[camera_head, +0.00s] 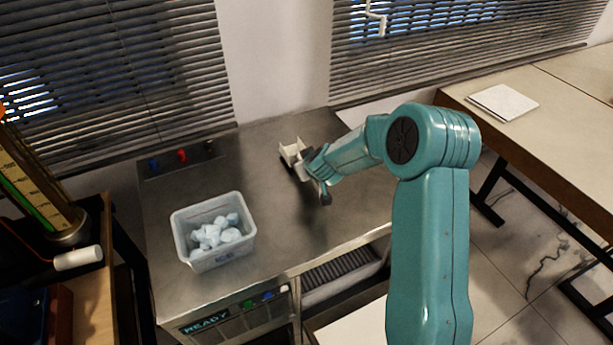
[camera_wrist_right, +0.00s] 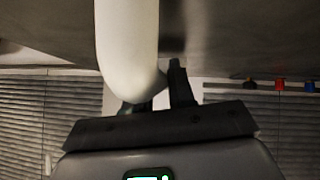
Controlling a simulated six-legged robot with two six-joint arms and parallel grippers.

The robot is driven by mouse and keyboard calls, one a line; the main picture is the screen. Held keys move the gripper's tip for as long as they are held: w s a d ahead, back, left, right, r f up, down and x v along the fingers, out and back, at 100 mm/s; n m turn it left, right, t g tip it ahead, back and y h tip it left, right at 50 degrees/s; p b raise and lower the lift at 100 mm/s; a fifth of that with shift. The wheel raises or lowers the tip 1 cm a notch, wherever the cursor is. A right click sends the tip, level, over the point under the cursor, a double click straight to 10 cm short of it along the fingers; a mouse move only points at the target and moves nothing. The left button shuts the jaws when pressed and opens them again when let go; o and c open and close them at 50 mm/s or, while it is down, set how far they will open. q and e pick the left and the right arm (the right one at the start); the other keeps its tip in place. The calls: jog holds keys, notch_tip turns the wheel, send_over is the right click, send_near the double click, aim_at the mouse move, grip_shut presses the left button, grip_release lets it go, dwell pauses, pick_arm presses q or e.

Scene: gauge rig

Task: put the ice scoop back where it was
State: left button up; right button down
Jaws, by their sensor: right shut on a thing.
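The ice scoop (camera_head: 293,152) is a small pale thing at the far part of the steel counter in the head view, at the tip of my right arm. My right gripper (camera_head: 317,165) is shut on it. In the right wrist view a thick white rounded part of the scoop (camera_wrist_right: 126,45) runs up from between the dark fingers (camera_wrist_right: 155,95) and out of the top of the picture. I cannot tell whether the scoop touches the counter. My left gripper is not in view.
A translucent bin (camera_head: 212,262) with several ice lumps (camera_head: 215,232) stands on the counter (camera_head: 270,190), left of my right gripper. Red (camera_head: 182,155) and blue (camera_head: 153,164) knobs line the back left. A table (camera_head: 560,95) stands at the right. The counter between bin and gripper is clear.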

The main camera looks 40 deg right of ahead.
jog(key=shift+f, duration=0.8)
jog(key=shift+r, duration=0.15)
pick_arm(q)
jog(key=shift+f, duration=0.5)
pick_arm(e)
jog(key=c, duration=1.4)
grip_release()
jog(key=shift+f, duration=0.25)
jog(key=o, duration=0.4)
jog(key=shift+o, duration=0.2)
jog(key=shift+r, duration=0.1)
